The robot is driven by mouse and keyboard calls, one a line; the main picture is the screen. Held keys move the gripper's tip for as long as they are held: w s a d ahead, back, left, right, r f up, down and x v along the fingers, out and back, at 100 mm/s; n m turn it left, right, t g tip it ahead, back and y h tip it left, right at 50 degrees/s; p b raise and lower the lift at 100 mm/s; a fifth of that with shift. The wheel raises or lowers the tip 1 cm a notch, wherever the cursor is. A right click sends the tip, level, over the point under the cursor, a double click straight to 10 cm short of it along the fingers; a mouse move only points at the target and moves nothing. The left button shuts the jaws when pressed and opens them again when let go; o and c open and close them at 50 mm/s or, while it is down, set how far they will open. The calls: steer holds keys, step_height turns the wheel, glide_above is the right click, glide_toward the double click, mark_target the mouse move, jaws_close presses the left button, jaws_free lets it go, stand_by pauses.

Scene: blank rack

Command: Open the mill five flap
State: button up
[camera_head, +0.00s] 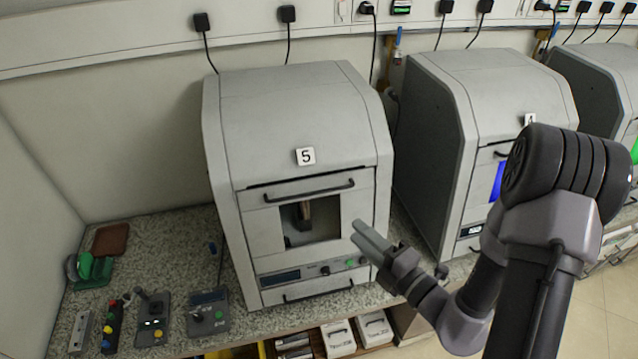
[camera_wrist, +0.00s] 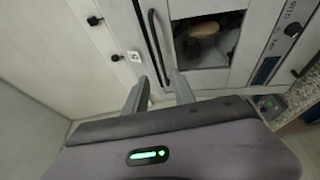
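Mill five (camera_head: 290,120) is the grey machine at the left of the bench, marked 5. Its front flap (camera_head: 262,232) looks shut and has a window, with a dark bar handle (camera_head: 310,191) along its top. My gripper (camera_head: 357,234) is in front of the flap's lower right, right of the window and below the handle's right end. In the wrist view my gripper (camera_wrist: 160,78) is open and empty. There the handle (camera_wrist: 155,42) runs down toward the space between the fingertips; I cannot tell whether they touch it.
Another mill (camera_head: 490,100) stands to the right, partly behind my arm. A control panel with a green button (camera_head: 349,263) is below the flap. Small control boxes (camera_head: 208,313) stand on the bench at left. Free bench (camera_head: 190,235) lies left of mill five.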

steer(key=p+x, duration=0.2)
steer(key=x, duration=1.3)
steer(key=shift+a, duration=0.35)
steer(key=shift+f, duration=0.1)
jaws_close()
